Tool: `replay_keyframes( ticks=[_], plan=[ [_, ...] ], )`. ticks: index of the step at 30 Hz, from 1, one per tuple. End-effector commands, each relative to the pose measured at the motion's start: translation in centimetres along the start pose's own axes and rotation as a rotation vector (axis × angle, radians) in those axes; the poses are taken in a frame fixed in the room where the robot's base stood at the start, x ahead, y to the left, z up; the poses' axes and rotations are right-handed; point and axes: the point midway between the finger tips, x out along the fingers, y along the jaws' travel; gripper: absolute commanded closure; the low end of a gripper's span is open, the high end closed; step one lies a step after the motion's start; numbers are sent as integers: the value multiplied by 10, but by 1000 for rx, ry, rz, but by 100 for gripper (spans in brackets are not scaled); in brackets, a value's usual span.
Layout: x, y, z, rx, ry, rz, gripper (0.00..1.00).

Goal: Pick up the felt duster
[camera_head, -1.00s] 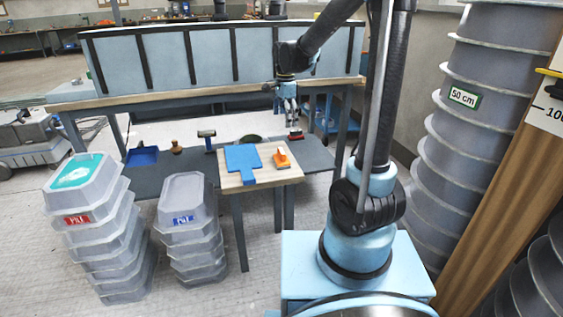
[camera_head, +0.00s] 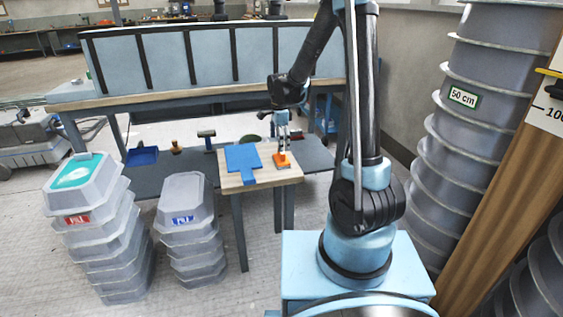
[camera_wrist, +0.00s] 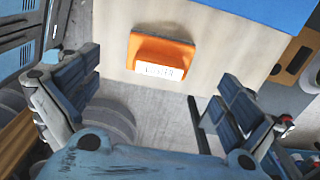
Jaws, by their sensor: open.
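An orange block (camera_head: 283,161) lies on the small wooden table, near its right side; it appears to be the felt duster. In the wrist view the same orange block (camera_wrist: 160,50) shows a white label on its near side, the print too small to read. My gripper (camera_head: 282,148) points down just over the block. In the wrist view my gripper (camera_wrist: 150,85) has its two fingers wide apart, with nothing between the tips. The block lies ahead of the gap, toward the top of the picture. In the head view the fingers hide part of the block.
Behind, a grey bench (camera_head: 316,150) carries a blue tray (camera_head: 142,155) and brushes. Stacked grey tubs (camera_head: 185,200) stand at the left. A ribbed grey column (camera_head: 450,135) rises at the right.

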Motion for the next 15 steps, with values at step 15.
replay_keyframes(
  ticks=[15],
  plan=[
    [39,-2,-5,0,0,0,0]
  ],
)
